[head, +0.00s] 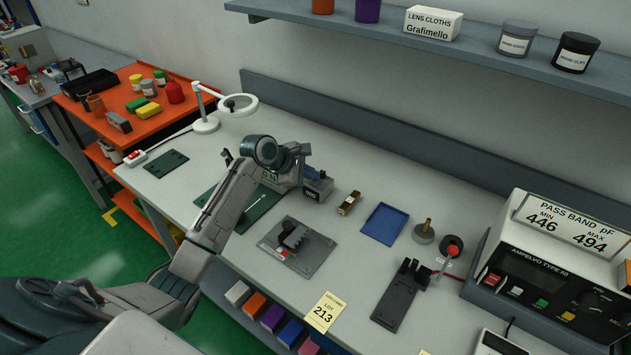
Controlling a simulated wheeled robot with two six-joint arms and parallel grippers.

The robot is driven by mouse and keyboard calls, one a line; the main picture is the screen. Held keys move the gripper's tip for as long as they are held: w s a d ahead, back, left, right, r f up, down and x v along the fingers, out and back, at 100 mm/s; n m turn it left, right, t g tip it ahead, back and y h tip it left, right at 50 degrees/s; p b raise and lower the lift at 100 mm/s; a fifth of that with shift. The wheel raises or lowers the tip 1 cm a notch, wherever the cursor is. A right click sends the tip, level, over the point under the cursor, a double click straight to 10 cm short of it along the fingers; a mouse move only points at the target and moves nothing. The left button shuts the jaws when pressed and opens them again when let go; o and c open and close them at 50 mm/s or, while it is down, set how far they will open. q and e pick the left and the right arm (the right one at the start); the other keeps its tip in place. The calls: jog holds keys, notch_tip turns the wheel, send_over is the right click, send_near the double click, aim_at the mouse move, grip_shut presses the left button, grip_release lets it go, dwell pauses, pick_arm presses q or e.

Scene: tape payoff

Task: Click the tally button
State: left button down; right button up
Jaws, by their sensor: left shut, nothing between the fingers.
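My left gripper (299,168) is over the back middle of the bench, its jaws closed and empty. I cannot make out for certain which part is the tally button; the gripper and wrist hide some of this area. I cannot tell whether the fingertips touch anything. My right gripper is not in view.
A grey plate with a black fixture (310,257) lies in front of the gripper. A brown block (350,202), a blue tray (384,209) and a black stand (401,294) are to the right. A magnifier lamp (206,123) stands behind left. The pass-band meter (530,282) fills the right end.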

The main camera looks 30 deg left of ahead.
aim_at(312, 183)
pick_arm(q)
jog(key=shift+f, duration=0.4)
dwell(0.4)
jog(key=shift+f, duration=0.1)
dwell(0.3)
jog(key=shift+r+p, duration=0.9)
jog(key=shift+p, duration=0.7)
notch_tip(312, 183, up, 5)
jog(key=p, duration=0.6)
jog(key=shift+r+p, duration=0.1)
jog(key=shift+p, duration=0.2)
